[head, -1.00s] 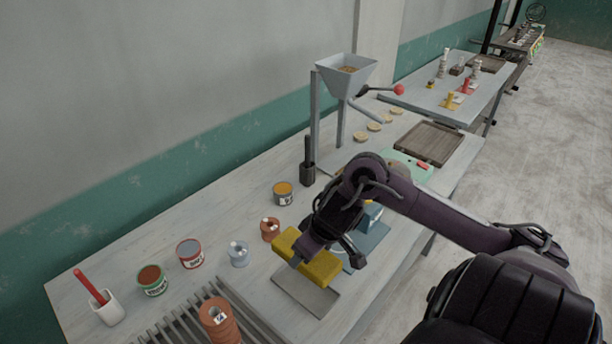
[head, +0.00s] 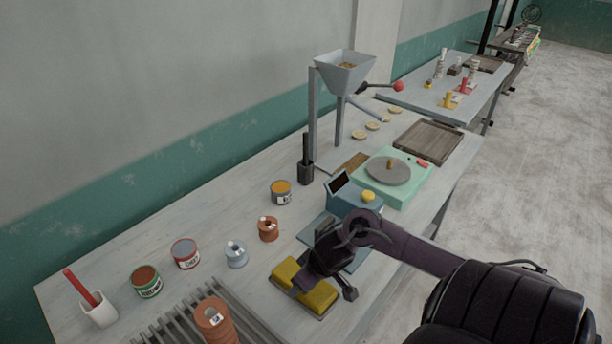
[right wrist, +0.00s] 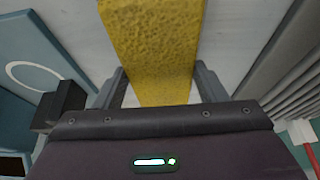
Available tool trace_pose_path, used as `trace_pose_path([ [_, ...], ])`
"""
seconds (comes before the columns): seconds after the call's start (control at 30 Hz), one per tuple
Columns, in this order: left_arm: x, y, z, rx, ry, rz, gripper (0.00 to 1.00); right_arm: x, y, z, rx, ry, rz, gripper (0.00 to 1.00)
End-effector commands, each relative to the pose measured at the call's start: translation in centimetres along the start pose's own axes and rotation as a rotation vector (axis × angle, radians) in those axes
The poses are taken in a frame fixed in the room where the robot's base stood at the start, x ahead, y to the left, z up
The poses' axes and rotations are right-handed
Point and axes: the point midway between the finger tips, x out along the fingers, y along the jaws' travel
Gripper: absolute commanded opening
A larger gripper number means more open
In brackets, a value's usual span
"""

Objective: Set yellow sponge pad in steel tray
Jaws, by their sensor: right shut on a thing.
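The yellow sponge pad (head: 318,298) is a long block held in my right gripper (head: 312,282). In the right wrist view the sponge pad (right wrist: 155,45) runs between the two fingers of my right gripper (right wrist: 162,88), which are shut on its sides. My left gripper is not in view.
Several cans and spools line the bench, including a terracotta spool (head: 268,229).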

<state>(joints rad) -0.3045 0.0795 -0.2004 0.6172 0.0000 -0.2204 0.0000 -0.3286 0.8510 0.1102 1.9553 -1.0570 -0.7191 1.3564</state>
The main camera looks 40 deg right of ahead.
Motion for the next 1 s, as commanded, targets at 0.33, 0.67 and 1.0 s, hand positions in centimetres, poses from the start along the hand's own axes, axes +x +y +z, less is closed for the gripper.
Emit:
trace_pose_path([
  [0.33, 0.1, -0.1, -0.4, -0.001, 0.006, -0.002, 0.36, 0.2, 0.0, 0.0, 0.000, 0.001, 0.000, 0.86],
  [0.67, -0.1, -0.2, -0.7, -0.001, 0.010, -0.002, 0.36, -0.2, 0.0, -0.1, -0.001, 0.002, 0.000, 0.86],
  [1.0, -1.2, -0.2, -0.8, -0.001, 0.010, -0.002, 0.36, -6.3, 0.0, -0.1, -0.004, 0.002, 0.000, 0.86],
])
